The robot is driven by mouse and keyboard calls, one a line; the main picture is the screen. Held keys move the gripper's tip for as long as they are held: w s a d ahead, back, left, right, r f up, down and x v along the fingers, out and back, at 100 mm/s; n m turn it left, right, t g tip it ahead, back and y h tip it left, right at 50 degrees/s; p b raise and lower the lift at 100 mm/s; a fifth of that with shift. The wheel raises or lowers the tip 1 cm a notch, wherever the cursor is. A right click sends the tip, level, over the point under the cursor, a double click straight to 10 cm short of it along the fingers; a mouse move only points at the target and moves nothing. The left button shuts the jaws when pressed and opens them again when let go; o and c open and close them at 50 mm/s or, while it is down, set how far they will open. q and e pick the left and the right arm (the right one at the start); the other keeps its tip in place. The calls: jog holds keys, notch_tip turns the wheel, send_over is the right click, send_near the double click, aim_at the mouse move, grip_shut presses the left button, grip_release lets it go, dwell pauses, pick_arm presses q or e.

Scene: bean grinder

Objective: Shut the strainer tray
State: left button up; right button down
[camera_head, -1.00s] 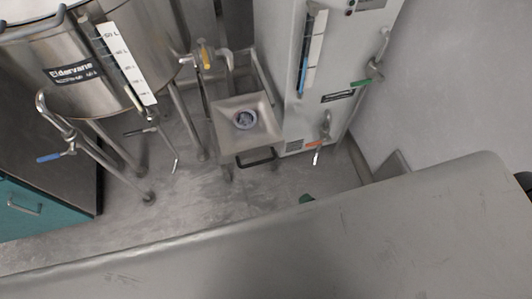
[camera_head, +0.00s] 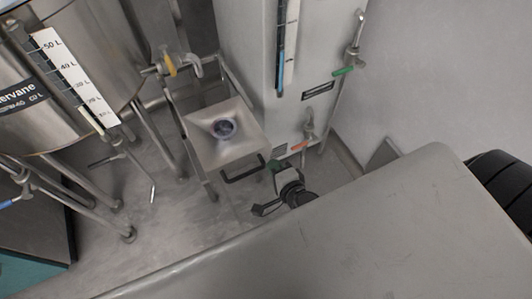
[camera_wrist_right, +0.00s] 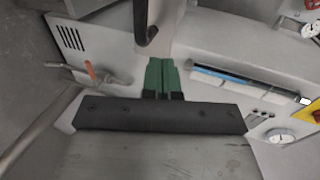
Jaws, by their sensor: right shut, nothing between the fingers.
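The strainer tray (camera_head: 240,147) is a square metal pan with a sunken round strainer in its middle. It sits on a metal stand below the tap, with a black bar handle (camera_head: 243,172) on its near side. My right gripper (camera_head: 274,164) is just right of the handle, its green fingertips together and empty. In the right wrist view, the shut green fingers (camera_wrist_right: 161,74) are below a black curved bar that looks like the handle (camera_wrist_right: 146,25); whether they touch is unclear. My left gripper is out of view.
A tall grey cabinet (camera_head: 247,60) with taps stands right of the tray. A steel tank (camera_head: 90,50) on legs stands to the left.

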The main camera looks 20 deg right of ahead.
aim_at(262, 149)
jog(key=x, duration=0.2)
jog(key=r+x, duration=0.1)
jog(key=x, duration=0.1)
jog(key=shift+w, duration=0.2)
jog(key=shift+w+f, duration=0.1)
jog(key=shift+w, duration=0.35)
jog(key=shift+w, duration=0.1)
